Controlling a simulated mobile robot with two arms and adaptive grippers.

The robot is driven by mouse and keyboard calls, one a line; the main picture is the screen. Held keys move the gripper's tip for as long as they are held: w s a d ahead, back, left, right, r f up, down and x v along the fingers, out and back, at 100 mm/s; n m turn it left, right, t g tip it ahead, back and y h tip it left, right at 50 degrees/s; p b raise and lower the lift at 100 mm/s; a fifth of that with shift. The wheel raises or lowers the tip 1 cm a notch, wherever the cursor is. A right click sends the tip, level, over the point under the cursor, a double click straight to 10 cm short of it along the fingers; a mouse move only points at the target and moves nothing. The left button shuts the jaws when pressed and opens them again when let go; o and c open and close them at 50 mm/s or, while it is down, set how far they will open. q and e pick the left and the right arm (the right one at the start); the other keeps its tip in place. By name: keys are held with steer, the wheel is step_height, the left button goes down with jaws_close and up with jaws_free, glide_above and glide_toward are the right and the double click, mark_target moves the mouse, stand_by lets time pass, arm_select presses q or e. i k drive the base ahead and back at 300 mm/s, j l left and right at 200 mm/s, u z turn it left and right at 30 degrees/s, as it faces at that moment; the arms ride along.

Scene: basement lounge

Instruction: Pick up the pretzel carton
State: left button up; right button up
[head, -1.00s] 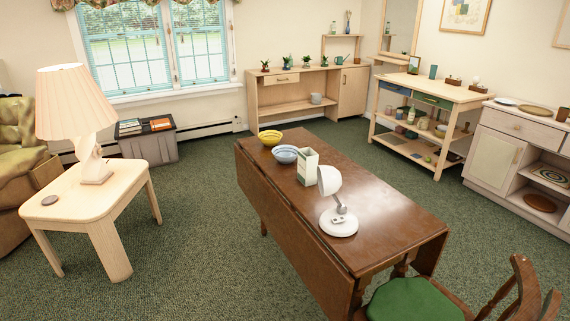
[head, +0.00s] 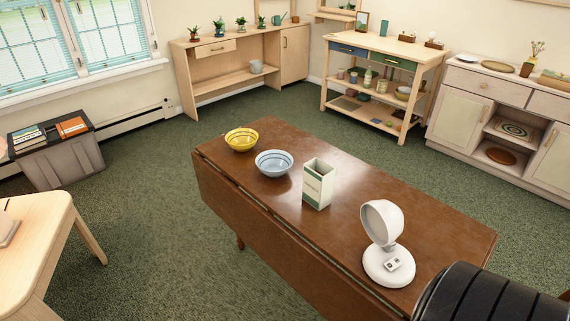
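A white and green open-topped carton (head: 317,186), probably the pretzel carton, stands upright on the brown drop-leaf table (head: 440,225). Its label is too small to read. It stands between a blue bowl (head: 274,163) on its left and a white desk lamp (head: 388,258) on its right. Neither of my grippers shows in the head view. A black rounded part at the lower right looks like part of my arm, and it covers the table's near right corner.
A yellow bowl (head: 241,139) sits at the table's far left end. A pale side table (head: 35,235) stands at the left, with a grey storage box (head: 62,155) behind it. Shelving units line the back wall. Green carpet between the side table and brown table is clear.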

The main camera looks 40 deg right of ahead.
mark_target(318, 177)
steer(key=i+j+z, duration=0.1)
steer(key=i+z, duration=0.3)
steer(key=i+j+z, duration=0.4)
steer(key=i, duration=0.2)
steer(key=l, duration=0.1)
